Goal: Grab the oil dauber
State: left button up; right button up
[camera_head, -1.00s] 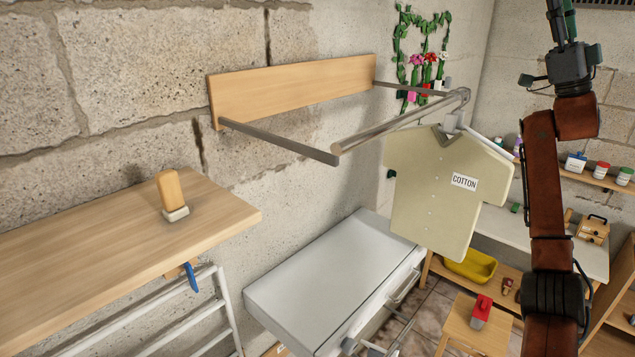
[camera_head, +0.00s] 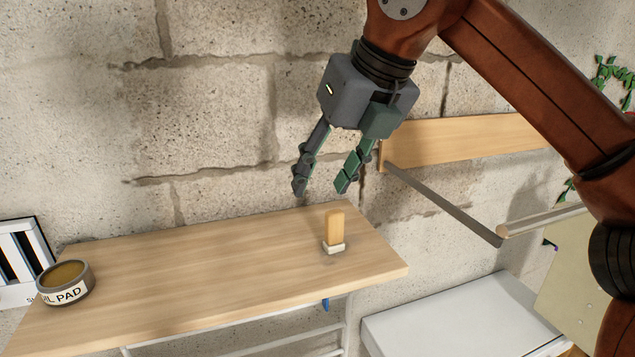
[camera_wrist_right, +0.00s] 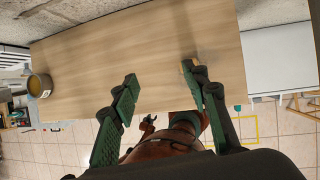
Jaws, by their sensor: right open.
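The oil dauber (camera_head: 335,228), a small upright wooden block on a pale base, stands near the right end of a wooden shelf (camera_head: 200,275). My right gripper (camera_head: 321,188) is open and empty, with its fingers pointing down. In the head view its fingertips appear above and slightly left of the dauber, apart from it.
A round tin labelled OIL PAD (camera_head: 65,283) stands at the shelf's left end, before a black-and-white box (camera_head: 22,255). A wooden wall board (camera_head: 460,138) with a metal bar (camera_head: 445,205) is on the right. The shelf between tin and dauber is clear.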

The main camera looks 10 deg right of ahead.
aim_at(335, 212)
jog(key=w+d+f+p, duration=0.1)
jog(key=f, duration=0.1)
jog(key=f+h+p, duration=0.1)
jog(key=f, duration=0.1)
jog(key=w+d+f+h, duration=0.1)
jog(key=f, duration=0.2)
jog(key=shift+w+d+f+p, duration=0.1)
jog(key=shift+w+d+p, duration=0.2)
jog(key=shift+p, duration=0.1)
jog(key=shift+w+a+f, duration=0.2)
jog(key=shift+f, duration=0.2)
pick_arm(q)
jog(key=shift+s+d+r, duration=0.1)
jog(key=shift+s+r, duration=0.15)
jog(key=shift+r, duration=0.65)
jog(key=shift+s+d+r, duration=0.1)
jog(key=shift+s+r, duration=0.15)
jog(key=shift+r, duration=0.6)
pick_arm(e)
jog(key=c, duration=1.1)
